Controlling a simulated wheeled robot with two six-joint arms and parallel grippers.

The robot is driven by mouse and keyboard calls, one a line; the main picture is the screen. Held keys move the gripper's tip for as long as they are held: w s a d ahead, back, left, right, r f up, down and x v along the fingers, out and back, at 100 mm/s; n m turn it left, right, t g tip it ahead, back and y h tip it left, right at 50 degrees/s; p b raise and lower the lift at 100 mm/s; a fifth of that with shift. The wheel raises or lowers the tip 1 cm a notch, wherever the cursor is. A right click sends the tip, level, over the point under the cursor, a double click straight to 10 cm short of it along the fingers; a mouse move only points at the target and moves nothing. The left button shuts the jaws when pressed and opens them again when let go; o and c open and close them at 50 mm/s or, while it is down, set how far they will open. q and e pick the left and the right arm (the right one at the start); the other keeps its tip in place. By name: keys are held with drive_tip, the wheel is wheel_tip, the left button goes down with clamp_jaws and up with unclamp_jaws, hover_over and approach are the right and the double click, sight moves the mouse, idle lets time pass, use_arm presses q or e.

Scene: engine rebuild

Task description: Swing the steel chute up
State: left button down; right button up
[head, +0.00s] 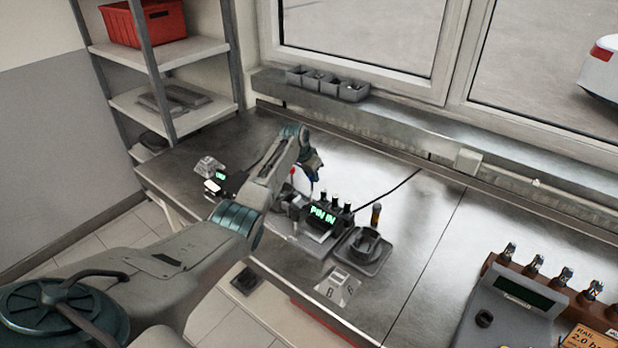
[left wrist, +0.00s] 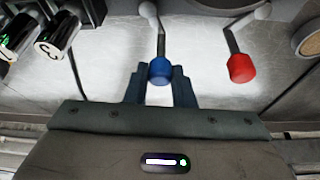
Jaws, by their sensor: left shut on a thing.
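My left gripper (head: 316,178) reaches over the bench from the left. In the left wrist view, my left gripper (left wrist: 159,88) is shut on a blue knob (left wrist: 160,71) at the end of a thin metal lever. A second lever with a red knob (left wrist: 242,68) stands to the right, apart from the fingers. The red knob also shows in the head view (head: 292,171), beside my forearm. I cannot pick out the steel chute for certain; my arm hides part of the fixture by the levers. My right gripper is not in view.
A black unit with a green display (head: 322,215) and several upright black posts stands beside the gripper. A dark round cup (head: 365,243) sits on a tray to its right. A grey console (head: 515,300) stands at the lower right. The bench (head: 420,225) between is mostly clear.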

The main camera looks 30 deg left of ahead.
use_arm(q)
drive_tip(key=m+b, duration=0.1)
drive_tip(key=m, duration=0.1)
drive_tip(key=d+m+h+b, duration=0.1)
drive_tip(key=b, duration=0.1)
drive_tip(key=shift+w+f+m, duration=0.15)
drive_tip(key=shift+f+m, duration=0.05)
drive_tip(key=shift+m, duration=0.2)
drive_tip(key=shift+s+d+r+m+g+h+b, duration=0.15)
drive_tip(key=shift+d+m+g+h+b, duration=0.3)
drive_tip(key=shift+m+b, duration=0.95)
drive_tip(key=shift+s+d+m+g+h+b, duration=0.15)
drive_tip(key=shift+d+m+g+h+b, duration=0.35)
drive_tip(key=shift+m+b, duration=0.9)
drive_tip(key=shift+s+d+r+m+g+h+b, duration=0.15)
drive_tip(key=shift+d+m+g+h+b, duration=0.3)
drive_tip(key=shift+m+b, duration=0.95)
drive_tip(key=shift+a, duration=0.1)
drive_tip(key=c, duration=1.3)
unclamp_jaws()
drive_tip(key=shift+o, duration=0.2)
